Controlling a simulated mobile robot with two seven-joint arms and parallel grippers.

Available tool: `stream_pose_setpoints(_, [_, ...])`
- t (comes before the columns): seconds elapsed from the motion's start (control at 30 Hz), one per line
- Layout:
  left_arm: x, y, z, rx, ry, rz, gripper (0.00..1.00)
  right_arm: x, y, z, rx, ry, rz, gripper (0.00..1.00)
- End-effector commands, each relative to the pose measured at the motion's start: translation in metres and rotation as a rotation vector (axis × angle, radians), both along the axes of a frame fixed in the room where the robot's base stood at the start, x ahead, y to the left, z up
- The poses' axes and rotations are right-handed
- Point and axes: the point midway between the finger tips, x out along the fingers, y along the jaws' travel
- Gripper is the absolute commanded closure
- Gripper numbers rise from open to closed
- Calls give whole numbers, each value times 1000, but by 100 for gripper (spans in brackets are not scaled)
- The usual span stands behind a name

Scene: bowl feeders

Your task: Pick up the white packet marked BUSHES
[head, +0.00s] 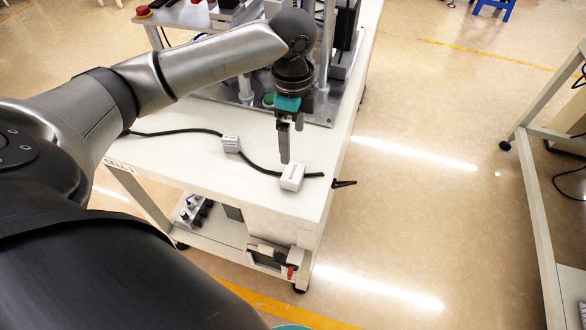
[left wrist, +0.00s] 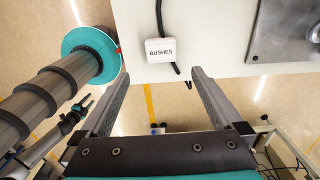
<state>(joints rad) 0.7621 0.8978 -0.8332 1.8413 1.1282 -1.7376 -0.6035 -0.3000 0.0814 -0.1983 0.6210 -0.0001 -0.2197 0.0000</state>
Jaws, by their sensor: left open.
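The white packet marked BUSHES (left wrist: 161,51) lies on the white tabletop near its edge, its label readable in the left wrist view. In the head view, the white packet (head: 292,178) nearest my left gripper appears to be this one; its label cannot be read there. My left gripper (head: 285,156) points down just above and beside it, open and empty. In the left wrist view the packet shows beyond the gap between the two fingers (left wrist: 160,76), apart from them.
A black cable (head: 262,168) runs past both packets. A metal fixture plate (left wrist: 282,30) stands behind.

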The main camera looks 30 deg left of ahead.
Motion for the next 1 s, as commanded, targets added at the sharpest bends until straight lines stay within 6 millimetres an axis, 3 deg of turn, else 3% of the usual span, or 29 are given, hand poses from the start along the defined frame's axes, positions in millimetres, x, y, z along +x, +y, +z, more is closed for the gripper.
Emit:
stream_pose_setpoints(0.1, [-1, 0, -32, 0, 4, 2, 0, 0, 0, -11, 0, 0, 0, 50])
stream_pose_setpoints(0.3, [0, -1, -67, 0, 2, 1, 0, 0, 0, -21, 1, 0, 1, 50])
stream_pose_setpoints(0.57, [0, -1, -82, -1, 0, 1, 0, 0, 1, -25, 1, 0, 2, 50])
stream_pose_setpoints(0.9, [1, 0, -127, 0, 0, 0, 0, 0, 1, -44, 2, 0, 1, 50])
stream_pose_setpoints(1.0, [1, 0, -130, 0, -2, 0, 0, 1, 1, -44, 2, -2, 1, 50])
